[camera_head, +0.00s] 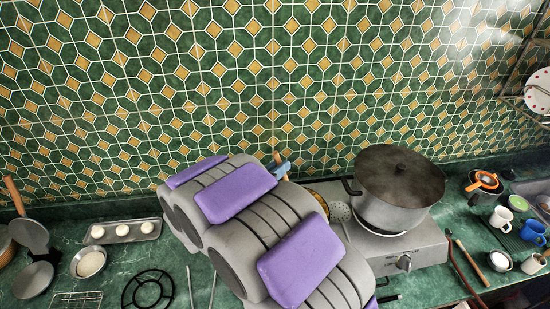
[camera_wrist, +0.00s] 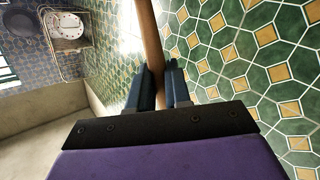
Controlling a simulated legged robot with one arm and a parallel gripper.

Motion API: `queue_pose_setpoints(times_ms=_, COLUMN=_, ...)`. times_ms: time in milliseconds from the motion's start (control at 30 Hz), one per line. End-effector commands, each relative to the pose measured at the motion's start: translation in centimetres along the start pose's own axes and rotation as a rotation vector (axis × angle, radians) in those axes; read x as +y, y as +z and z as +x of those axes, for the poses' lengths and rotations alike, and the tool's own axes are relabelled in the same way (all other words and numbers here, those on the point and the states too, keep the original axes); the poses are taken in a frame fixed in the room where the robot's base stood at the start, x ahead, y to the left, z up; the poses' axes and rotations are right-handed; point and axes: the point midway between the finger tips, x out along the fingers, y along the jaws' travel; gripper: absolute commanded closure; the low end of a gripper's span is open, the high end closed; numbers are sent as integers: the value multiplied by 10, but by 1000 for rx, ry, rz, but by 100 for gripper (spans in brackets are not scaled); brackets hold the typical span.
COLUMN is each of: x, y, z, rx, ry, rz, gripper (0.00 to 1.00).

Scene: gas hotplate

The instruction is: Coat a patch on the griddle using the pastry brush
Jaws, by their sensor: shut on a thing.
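My gripper (camera_wrist: 160,82) is shut on a slim wooden handle in the wrist view, which I take to be the pastry brush (camera_wrist: 152,38). The handle runs up out of the picture; its bristles are not in view. In the head view, my blue gripper tip (camera_head: 283,168) shows just past my arm, against the tiled wall, with a bit of wood beside it. The griddle cannot be made out clearly; a yellowish round edge (camera_head: 322,188) shows behind my arm at the hotplate, and most of that area is hidden.
A large lidded pot (camera_head: 398,188) stands on the right of the gas hotplate (camera_head: 425,250). A tray with white rounds (camera_head: 122,231), a white-filled bowl (camera_head: 88,263) and a pan (camera_head: 33,280) lie left. Cups (camera_head: 501,219) stand right. The tiled wall closes off the back.

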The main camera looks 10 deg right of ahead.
Motion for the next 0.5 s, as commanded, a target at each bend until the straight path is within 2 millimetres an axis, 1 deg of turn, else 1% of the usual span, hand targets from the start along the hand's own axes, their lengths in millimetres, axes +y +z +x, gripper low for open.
queue_pose_setpoints(times_ms=100, x=6, y=0, z=-5, rx=-6, ry=19, rz=2, gripper=100)
queue_pose_setpoints(times_ms=267, x=6, y=5, z=-8, rx=-9, ry=29, rz=1, gripper=100)
queue_pose_setpoints(times_ms=500, x=-1, y=25, z=-6, rx=-10, ry=29, rz=1, gripper=100)
